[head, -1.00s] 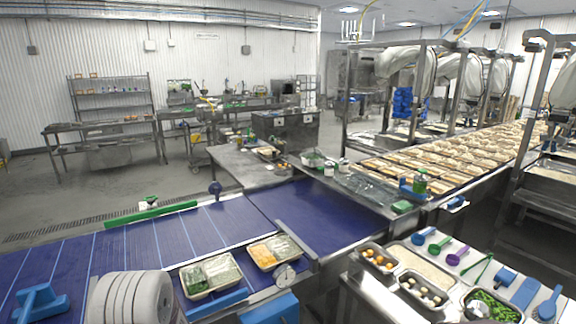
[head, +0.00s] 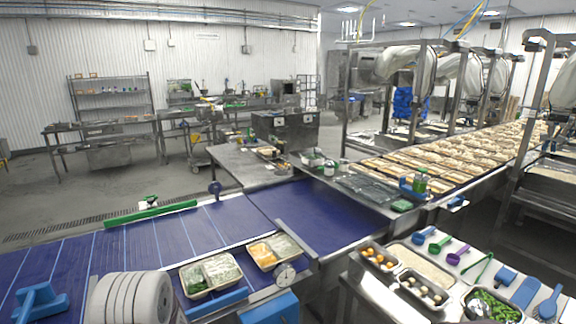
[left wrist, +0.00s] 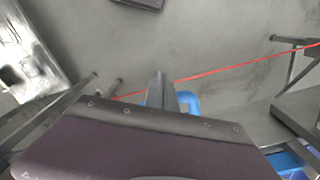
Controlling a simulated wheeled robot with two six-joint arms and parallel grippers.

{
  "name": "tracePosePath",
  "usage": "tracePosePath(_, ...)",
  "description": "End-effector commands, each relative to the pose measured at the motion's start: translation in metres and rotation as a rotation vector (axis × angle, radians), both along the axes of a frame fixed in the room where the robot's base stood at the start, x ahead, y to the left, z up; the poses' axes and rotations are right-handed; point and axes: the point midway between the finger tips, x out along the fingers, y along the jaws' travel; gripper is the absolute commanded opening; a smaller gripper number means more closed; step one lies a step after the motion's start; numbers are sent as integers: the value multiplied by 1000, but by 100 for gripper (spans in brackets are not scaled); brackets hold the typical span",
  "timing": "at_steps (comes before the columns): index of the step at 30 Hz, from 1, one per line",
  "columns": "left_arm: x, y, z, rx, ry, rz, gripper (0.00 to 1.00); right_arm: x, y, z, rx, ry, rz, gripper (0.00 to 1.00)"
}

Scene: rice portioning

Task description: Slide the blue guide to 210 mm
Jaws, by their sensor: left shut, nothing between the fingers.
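In the head view a blue bar (head: 216,304) lies along the near edge of the blue conveyor, beside a two-part tray (head: 209,274). I cannot tell for certain that it is the guide, and no millimetre reading is legible. A round dial (head: 285,274) sits to its right. My left gripper (left wrist: 160,92) shows in the left wrist view, shut and empty, above a grey floor. A blue curved piece (left wrist: 188,102) shows just right of its fingers; I cannot tell what it belongs to. Neither gripper shows in the head view.
A blue T-shaped piece (head: 40,301) stands at the belt's left end. A green rail (head: 150,213) lines its far side. A second tray (head: 274,250) sits near the dial. A right-hand table holds food pans (head: 424,291) and scoops. The belt's middle is clear.

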Motion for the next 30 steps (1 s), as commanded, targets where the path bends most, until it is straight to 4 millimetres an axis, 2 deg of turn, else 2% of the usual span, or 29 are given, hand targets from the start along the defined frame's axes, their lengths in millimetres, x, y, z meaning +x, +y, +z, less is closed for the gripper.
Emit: tracePosePath(30,11,7,0,0,-3,-1,0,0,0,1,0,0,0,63)
